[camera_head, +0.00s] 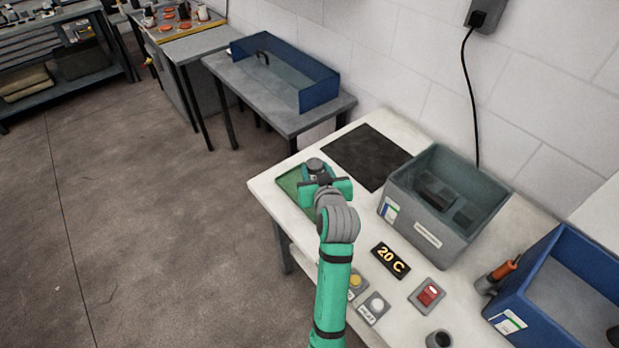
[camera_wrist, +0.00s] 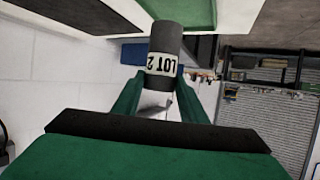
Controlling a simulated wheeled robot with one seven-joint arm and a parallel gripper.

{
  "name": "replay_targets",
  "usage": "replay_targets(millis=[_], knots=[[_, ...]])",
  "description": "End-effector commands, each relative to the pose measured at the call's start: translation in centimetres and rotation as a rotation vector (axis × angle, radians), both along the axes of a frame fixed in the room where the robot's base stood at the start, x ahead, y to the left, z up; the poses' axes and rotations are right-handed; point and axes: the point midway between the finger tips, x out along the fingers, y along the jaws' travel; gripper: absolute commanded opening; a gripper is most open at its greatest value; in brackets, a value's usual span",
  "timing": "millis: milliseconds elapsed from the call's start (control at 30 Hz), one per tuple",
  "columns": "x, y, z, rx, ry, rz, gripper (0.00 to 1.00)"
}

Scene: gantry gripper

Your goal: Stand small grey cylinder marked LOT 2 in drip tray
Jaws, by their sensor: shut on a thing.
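A black mat (camera_head: 368,156) lies behind the tray. A grey bin (camera_head: 425,232) stands to the right, with a 20 C display (camera_head: 390,259), a red switch (camera_head: 428,294) and buttons in front. A blue bin (camera_head: 510,322) is at far right. Another table (camera_head: 278,118) stands behind.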

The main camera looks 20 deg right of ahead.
Motion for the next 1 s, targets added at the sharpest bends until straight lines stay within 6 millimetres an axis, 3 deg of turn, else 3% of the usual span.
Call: replay_targets(millis=[200, 367, 600, 1000], knots=[[1.9, 0.7, -1.8, -0.002, -0.004, 0.016, 0.02], [2.5, 0.8, -2.4, -0.002, -0.003, 0.018, 0.02], [2.4, 0.2, -5.4, 0.000, -0.001, 0.010, 0.02], [2.5, 0.4, -5.9, -0.001, -0.003, 0.013, 0.02]])
